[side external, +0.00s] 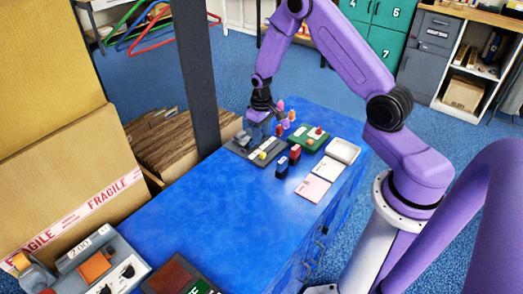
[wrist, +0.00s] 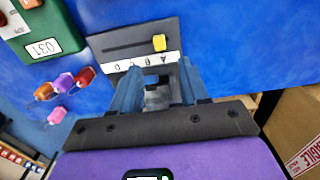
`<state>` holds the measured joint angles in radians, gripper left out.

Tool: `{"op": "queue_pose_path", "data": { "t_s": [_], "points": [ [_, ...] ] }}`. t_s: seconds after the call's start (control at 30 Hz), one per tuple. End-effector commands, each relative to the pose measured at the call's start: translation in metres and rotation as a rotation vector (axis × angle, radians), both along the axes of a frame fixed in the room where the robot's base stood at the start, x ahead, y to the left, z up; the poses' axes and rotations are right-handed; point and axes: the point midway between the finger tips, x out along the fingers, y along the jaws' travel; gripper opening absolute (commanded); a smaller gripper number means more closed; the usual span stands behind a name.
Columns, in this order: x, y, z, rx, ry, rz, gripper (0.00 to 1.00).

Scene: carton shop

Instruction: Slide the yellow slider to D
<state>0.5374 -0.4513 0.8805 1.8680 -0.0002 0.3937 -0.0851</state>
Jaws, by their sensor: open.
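The slider panel is a dark grey plate (wrist: 112,40) with a slot and a white letter strip (wrist: 142,65) along one side, in the wrist view. The yellow slider (wrist: 159,42) sits near the right end of the slot, by what looks like the A; the small letters seem to run towards D at the left. In the side view the yellow slider (side external: 263,155) shows on the panel's near part. My gripper (wrist: 160,82) is open, its two blue-grey fingers apart beyond the strip side, not around the slider. In the side view my gripper (side external: 262,122) hangs over the panel's far part.
Several coloured tags (wrist: 62,80) lie or hang left of the panel. A green box (wrist: 50,30) labelled 031 is beyond them. Dark blue and red blocks (side external: 282,168), pink cards (side external: 313,188) and a white tray (side external: 344,150) stand nearby. The blue table's middle is clear.

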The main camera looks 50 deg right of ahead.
Motion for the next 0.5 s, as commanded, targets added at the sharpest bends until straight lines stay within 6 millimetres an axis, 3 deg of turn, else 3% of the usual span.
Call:
{"op": "queue_pose_path", "data": {
  "t_s": [0.3,0.5],
  "points": [
    [-0.001,0.000,-0.050,0.000,0.002,0.001,0.45],
    [0.000,0.000,-0.071,0.000,0.000,0.001,0.45]
  ]
}}
